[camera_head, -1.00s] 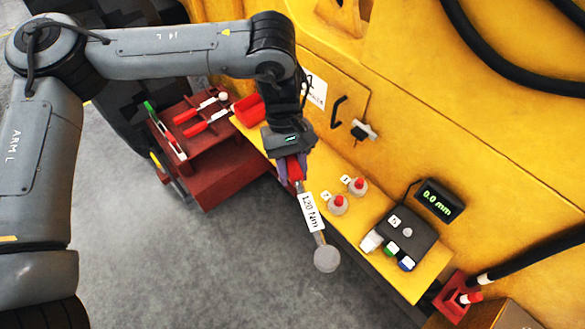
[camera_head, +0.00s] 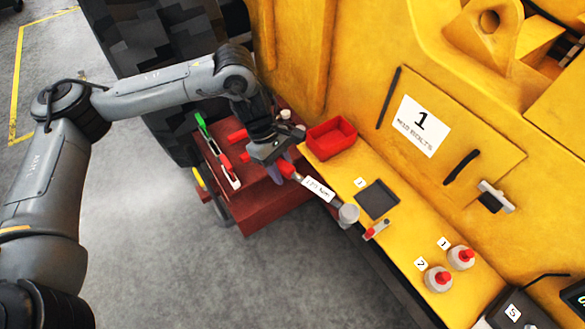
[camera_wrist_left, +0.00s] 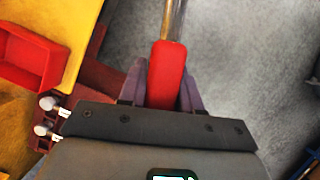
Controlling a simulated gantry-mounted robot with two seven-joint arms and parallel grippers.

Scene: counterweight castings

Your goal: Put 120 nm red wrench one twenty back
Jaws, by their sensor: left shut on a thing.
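The red-handled wrench labelled 120 Nm (camera_head: 318,188) is held by my left gripper (camera_head: 284,168), which is shut on its red handle. The wrench points to the lower right, and its round grey head shows over the edge of the yellow ledge. In the left wrist view the red handle (camera_wrist_left: 166,75) sits between the two purple fingers (camera_wrist_left: 162,88), and the shaft runs up out of frame. The red tool cart (camera_head: 262,203) stands below and left of the gripper; the arm hides part of its top. My right gripper is not in view.
Other tools, one green-ended (camera_head: 201,124), sit on the cart. A red bin (camera_head: 331,138), a dark pad (camera_head: 377,199), a small red-handled item (camera_head: 376,230) and two red-topped pieces (camera_head: 438,279) are on the yellow ledge (camera_head: 400,245). Grey floor is free at lower left.

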